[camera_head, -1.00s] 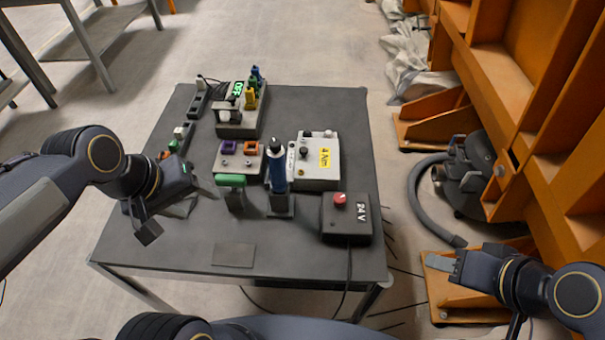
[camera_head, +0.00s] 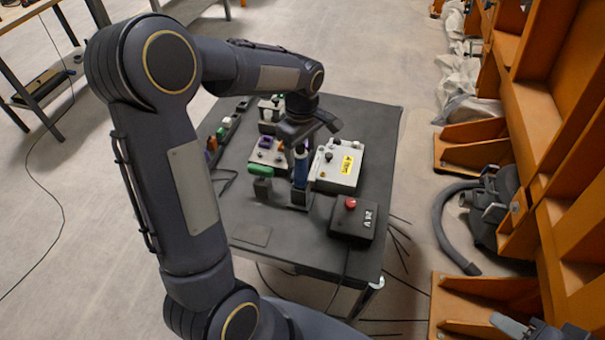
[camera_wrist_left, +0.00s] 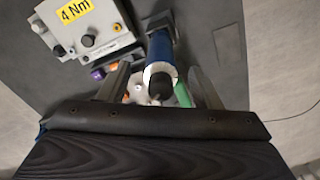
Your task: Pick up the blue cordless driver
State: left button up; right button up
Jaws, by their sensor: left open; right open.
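The blue cordless driver (camera_head: 301,173) stands upright in a dark holder (camera_head: 300,198) on the grey table. In the left wrist view the driver (camera_wrist_left: 161,50) points its dark tip toward the camera, between my two finger lines. My left gripper (camera_head: 304,143) is over the driver's top end, coming from above. In the wrist view its fingers (camera_wrist_left: 160,88) are apart, one on each side of the driver, and not closed on it. My right gripper (camera_head: 508,324) shows only partly at the lower right edge, far from the driver.
A white box with a yellow "4 Nm" label (camera_head: 338,168) is close right. A dark box with a red button (camera_head: 352,220) sits front right. The table's front left is mostly clear.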

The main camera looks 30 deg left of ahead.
aim_at(301, 166)
pick_arm(q)
jog(key=shift+a+f, duration=0.1)
jog(key=shift+f, duration=1.9)
jog(key=shift+r, duration=0.1)
jog(key=c, duration=1.1)
